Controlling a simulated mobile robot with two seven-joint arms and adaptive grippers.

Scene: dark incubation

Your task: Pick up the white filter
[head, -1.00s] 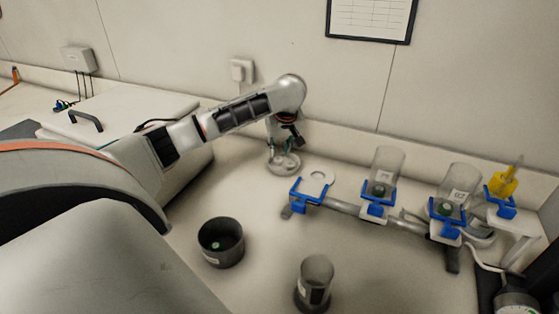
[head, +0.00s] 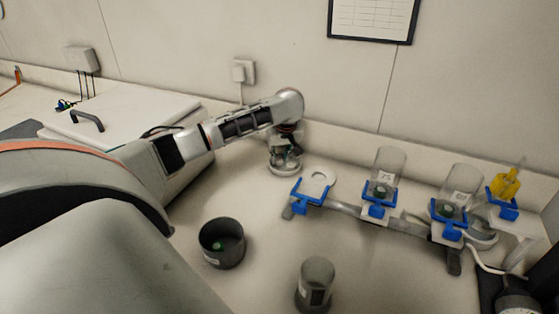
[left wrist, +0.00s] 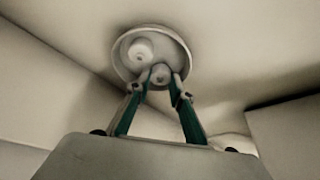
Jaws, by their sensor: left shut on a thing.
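A shallow pale round dish (head: 285,171) stands on the worktop near the back wall. It also shows in the left wrist view (left wrist: 122,55), with two small whitish rounded pieces in it. My left gripper (head: 286,159) reaches down into the dish. In the left wrist view its green-sided fingers (left wrist: 162,78) close on the smaller, nearer piece, which I take for the white filter (left wrist: 160,70). The other whitish piece (left wrist: 142,48) lies beside it, to the left. The filter is too small to make out in the head view. My right gripper is not in view.
A dark open pot (head: 222,243) and a dark-based cylinder (head: 315,284) stand in front. The worktop between is clear.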

